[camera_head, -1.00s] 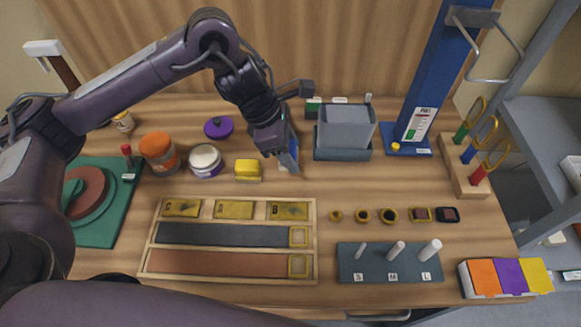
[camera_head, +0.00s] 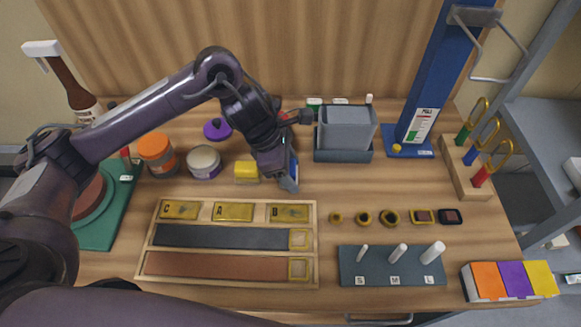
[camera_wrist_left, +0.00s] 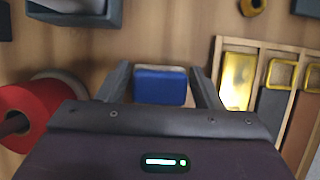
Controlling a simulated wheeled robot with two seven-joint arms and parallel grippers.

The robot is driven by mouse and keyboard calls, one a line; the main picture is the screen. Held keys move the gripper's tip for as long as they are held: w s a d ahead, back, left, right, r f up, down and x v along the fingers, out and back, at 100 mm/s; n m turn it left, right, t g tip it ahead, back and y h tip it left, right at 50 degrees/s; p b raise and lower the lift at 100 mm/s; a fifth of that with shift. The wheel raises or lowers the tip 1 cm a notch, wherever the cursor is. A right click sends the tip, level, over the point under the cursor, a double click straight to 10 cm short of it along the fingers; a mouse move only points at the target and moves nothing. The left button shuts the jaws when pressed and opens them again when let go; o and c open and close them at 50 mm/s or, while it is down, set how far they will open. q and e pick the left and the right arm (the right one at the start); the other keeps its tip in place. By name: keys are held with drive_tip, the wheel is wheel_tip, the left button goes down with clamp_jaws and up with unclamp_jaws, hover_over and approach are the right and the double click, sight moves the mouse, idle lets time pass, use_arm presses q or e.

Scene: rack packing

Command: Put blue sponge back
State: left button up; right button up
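The blue sponge (camera_wrist_left: 160,85) shows in the left wrist view between the two fingers of my left gripper (camera_wrist_left: 160,78), with a narrow gap seeming to show on each side. My left gripper (camera_head: 290,180) is open and points down over the table in the head view, just right of a yellow sponge (camera_head: 246,170). There the gripper and wrist hide most or all of the blue sponge. I cannot tell whether a finger touches it. My right gripper is not in view.
A grey bin (camera_head: 345,128) stands behind and right of the gripper. A wooden tray (camera_head: 314,245) with brass plates lies in front. Jars (camera_head: 205,161) stand to the left. A red round object (camera_wrist_left: 30,110) is beside the gripper.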

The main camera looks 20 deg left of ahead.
use_arm(q)
drive_tip(key=shift+o, duration=1.3)
drive_tip(key=shift+r, duration=0.15)
drive_tip(key=p+v, duration=0.1)
drive_tip(key=v, duration=1.1)
